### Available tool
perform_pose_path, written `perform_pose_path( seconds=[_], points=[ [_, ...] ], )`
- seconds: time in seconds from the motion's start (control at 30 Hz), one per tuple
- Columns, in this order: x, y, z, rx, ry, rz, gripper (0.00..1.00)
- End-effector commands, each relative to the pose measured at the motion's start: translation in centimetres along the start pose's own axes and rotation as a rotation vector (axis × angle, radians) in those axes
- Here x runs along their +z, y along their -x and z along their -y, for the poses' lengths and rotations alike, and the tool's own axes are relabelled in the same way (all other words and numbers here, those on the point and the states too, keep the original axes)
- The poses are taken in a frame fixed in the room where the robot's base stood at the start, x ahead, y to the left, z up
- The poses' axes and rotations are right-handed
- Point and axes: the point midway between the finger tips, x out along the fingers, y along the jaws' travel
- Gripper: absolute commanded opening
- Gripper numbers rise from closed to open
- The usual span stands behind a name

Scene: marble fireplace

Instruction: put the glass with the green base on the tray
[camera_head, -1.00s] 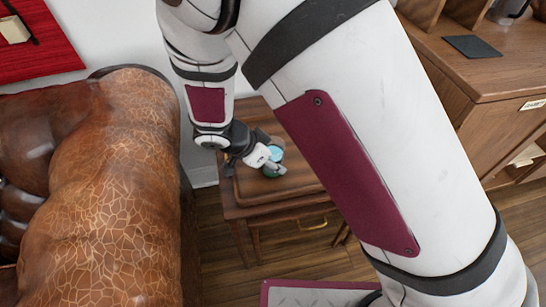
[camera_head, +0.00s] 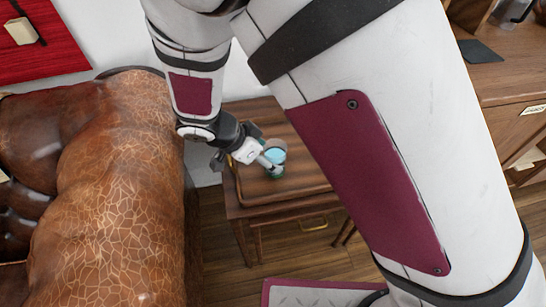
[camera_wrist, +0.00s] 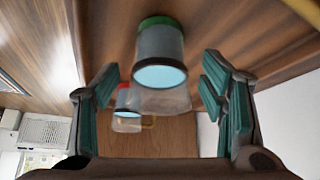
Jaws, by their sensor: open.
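The glass with the green base (camera_head: 275,158) stands upright on the wooden tray (camera_head: 305,178) on the small table. It has a clear body, a pale blue top and a green base. My gripper (camera_head: 262,158) is beside the glass on its left in the head view. In the wrist view my gripper (camera_wrist: 160,88) is open, with a finger at each side of the picture. The glass (camera_wrist: 160,50) shows ahead, between and beyond the fingertips, with its green base on the wood. I see no finger touching it in the wrist view.
A glass with a red base (camera_wrist: 126,98) shows farther off in the wrist view. A brown leather sofa (camera_head: 110,190) stands close left of the table (camera_head: 245,212). A wooden cabinet (camera_head: 510,85) is at the right. My own arm covers much of the head view.

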Motion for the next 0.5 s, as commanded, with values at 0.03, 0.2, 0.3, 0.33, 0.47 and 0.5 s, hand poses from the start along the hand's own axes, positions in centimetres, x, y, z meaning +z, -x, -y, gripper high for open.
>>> perform_pose_path(
  seconds=[0.03,0.2,0.3,0.33,0.47,0.5],
  points=[
    [0.0,1.4,0.0,-0.003,0.001,0.002,0.65],
    [0.0,4.5,0.1,-0.003,0.001,0.001,0.65],
    [0.0,5.7,0.0,-0.001,-0.001,0.001,0.65],
    [0.0,6.0,0.0,-0.001,-0.001,0.001,0.65],
    [0.0,6.7,0.0,0.001,0.000,0.000,0.65],
    [0.0,6.8,0.0,0.001,0.000,0.000,0.65]
  ],
)
